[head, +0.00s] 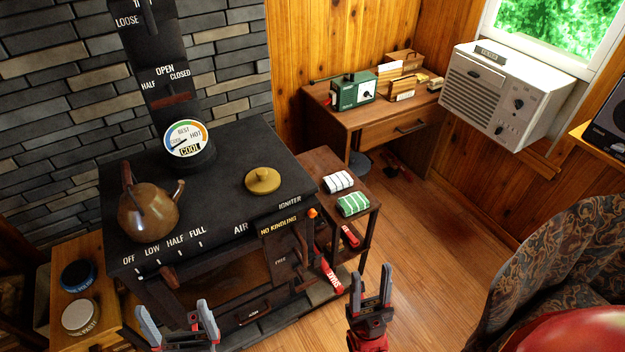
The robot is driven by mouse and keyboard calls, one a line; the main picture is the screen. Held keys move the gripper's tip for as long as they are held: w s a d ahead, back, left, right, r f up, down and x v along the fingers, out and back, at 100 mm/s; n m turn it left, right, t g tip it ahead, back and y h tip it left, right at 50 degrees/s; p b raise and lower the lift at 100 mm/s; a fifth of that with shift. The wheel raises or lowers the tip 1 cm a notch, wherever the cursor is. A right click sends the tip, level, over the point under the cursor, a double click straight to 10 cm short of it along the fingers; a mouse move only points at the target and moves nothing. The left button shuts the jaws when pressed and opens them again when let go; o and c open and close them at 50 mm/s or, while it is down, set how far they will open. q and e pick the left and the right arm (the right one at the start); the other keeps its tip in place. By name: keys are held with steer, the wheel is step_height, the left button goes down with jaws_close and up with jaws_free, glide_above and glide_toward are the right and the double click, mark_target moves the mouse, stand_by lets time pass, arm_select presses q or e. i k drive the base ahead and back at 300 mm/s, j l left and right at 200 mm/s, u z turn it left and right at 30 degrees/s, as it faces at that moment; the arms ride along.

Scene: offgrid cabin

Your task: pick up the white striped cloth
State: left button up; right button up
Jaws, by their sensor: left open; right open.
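The white striped cloth (339,181) lies folded on the top of a small dark wooden side table (315,163), right of the black stove. A green striped cloth (353,204) lies just in front of it on the same top, close beside it. My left gripper (176,318) is open and empty at the bottom left, low in front of the stove. My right gripper (372,283) is open and empty at the bottom centre, nearer to me than the side table and apart from both cloths.
The black stove (225,165) carries a copper kettle (150,212) and a brass lid (262,181). A desk (362,118) with a green device (352,92) stands behind. A patterned armchair (560,250) fills the lower right. Wooden floor (430,235) is clear between the side table and armchair.

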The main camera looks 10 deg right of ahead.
mark_target(337, 182)
steer(key=u, duration=1.5)
steer(key=z, duration=1.55)
steer(key=i+l+u, duration=0.55)
steer(key=l, duration=0.35)
steer(key=i+l+u, duration=0.2)
steer(key=l, duration=0.15)
steer(key=i+l+u, duration=0.15)
steer(key=l, duration=0.25)
steer(key=i+l+u, duration=0.2)
steer(key=l, duration=0.15)
steer(key=k, duration=0.05)
